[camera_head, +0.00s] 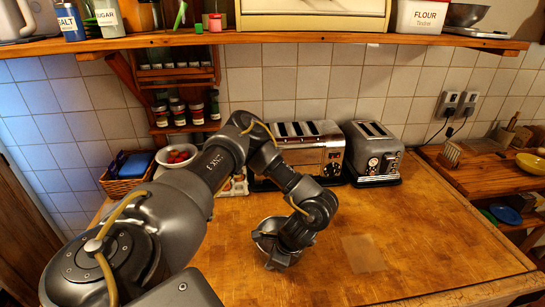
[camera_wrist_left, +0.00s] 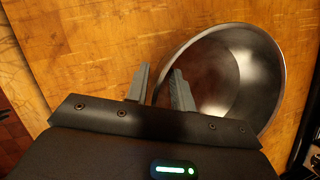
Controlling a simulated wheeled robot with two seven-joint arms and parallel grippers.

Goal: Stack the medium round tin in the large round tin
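One round metal tin (camera_head: 267,228) is in view on the wooden worktop, partly hidden behind my left gripper; I cannot tell whether it is the medium or the large one. In the left wrist view the tin (camera_wrist_left: 245,65) shows its dark, empty inside. My left gripper (camera_wrist_left: 161,75) is at its rim, fingers apart with a gap between them. One finger overlaps the tin's near edge and the other is outside it. In the head view the left gripper (camera_head: 280,258) points down at the tin. A second tin is not seen. My right gripper is not in view.
Two toasters (camera_head: 305,150) (camera_head: 374,150) stand at the back of the worktop. A white bowl of red items (camera_head: 177,156) and a wicker basket (camera_head: 128,172) are at back left. A pale square patch (camera_head: 363,253) lies right of the tin. The worktop's right side is clear.

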